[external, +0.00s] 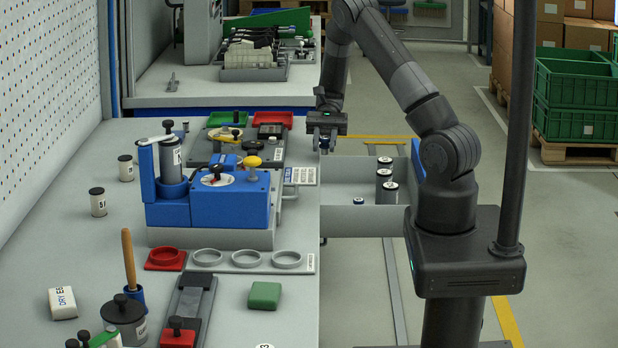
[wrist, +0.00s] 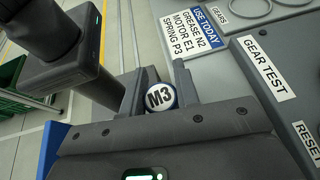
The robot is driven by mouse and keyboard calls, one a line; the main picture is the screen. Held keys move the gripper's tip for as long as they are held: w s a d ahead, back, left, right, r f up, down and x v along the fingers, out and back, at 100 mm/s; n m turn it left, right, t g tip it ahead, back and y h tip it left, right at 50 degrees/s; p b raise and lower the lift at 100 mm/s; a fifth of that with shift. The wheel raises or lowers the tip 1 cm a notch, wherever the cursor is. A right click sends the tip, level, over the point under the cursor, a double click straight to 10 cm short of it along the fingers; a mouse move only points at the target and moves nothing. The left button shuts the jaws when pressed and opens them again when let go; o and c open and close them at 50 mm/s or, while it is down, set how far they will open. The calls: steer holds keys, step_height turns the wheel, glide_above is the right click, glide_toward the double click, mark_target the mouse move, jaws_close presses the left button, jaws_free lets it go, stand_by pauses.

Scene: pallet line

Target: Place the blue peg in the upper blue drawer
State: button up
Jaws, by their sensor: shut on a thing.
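My gripper (external: 325,146) is shut on a small cylinder (wrist: 160,97) with a white end marked M3 and a blue rim. Only that end shows clearly in the wrist view; the rest is hidden by the fingers, so I cannot tell its full shape. An open grey drawer (external: 345,222) sticks out from the bench's right side, its blue front (external: 417,160) partly hidden by my arm. My gripper is above the drawer's far-left part, near the bench edge. Several dark canisters with white bands (external: 389,193) stand in the drawer at the right. I cannot tell a second drawer.
A blue machine (external: 232,205) with a yellow knob stands on the bench beside the drawer. A white USE TODAY sign (wrist: 195,35) lies near my gripper. My column stands right of the drawer. The left half of the drawer looks mostly clear, with one small cylinder (external: 358,200).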

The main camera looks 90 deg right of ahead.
steer(key=s+d+f+n+g+h, duration=0.25)
steer(key=s+d+n+g, duration=0.35)
steer(key=s+n+g, duration=0.35)
steer(key=n+t+h, duration=0.5)
steer(key=n+h, duration=1.9)
steer(key=n, duration=0.1)
glide_above(358, 195)
step_height(358, 195, down, 9)
steer(key=shift+m, duration=0.25)
steer(key=shift+f, duration=4.9)
steer(key=shift+f, duration=0.15)
steer(key=o, duration=1)
